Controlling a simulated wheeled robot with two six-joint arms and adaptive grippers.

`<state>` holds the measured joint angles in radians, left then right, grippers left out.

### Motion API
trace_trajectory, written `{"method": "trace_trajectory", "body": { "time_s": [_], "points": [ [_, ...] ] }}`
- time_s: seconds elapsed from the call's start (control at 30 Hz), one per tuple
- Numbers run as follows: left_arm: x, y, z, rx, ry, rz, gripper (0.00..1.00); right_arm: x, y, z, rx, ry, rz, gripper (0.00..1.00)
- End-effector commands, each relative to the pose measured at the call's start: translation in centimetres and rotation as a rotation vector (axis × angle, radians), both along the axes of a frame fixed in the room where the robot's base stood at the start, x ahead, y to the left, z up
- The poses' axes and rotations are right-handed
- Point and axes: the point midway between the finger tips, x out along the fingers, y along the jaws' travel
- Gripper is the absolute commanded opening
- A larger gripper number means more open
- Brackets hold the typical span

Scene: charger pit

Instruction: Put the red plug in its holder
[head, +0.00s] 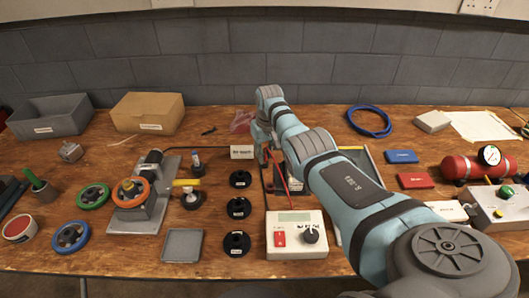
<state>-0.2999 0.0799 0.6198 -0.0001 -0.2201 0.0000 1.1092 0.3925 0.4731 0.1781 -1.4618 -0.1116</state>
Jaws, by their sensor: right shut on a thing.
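My right gripper (268,160) is at the middle of the bench, just right of a small white sign, pointing down. It is shut on the red plug (270,156), of which only small red parts show beside the fingers. A red lead (283,182) runs from there down toward a white box with a display, a red switch and a dark knob (297,234). A dark block (282,186) sits under the gripper, partly hidden by my arm. I cannot tell which thing is the plug's holder. My left gripper is not in view.
Several black round bases (238,208) stand in a column left of the meter box. A grey tray (183,245) lies in front. A red cylinder with a gauge (475,168) is at right. A blue cable coil (369,120) lies behind.

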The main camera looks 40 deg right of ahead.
Motion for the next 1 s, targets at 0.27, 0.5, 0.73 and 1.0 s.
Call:
{"method": "trace_trajectory", "body": {
  "time_s": [0.27,0.5,0.73,1.0],
  "points": [
    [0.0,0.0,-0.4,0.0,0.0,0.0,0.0,0.0,0.0,-0.5,0.0,0.0,0.0,0.25],
    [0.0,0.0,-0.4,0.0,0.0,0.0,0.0,0.0,0.0,-0.5,0.0,0.0,0.0,0.41],
    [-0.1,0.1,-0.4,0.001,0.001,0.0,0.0,0.0,0.0,0.1,0.0,-0.002,0.0,0.41],
    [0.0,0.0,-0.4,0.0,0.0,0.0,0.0,-0.8,0.3,6.1,-0.003,-0.007,0.001,0.41]
  ]
}}
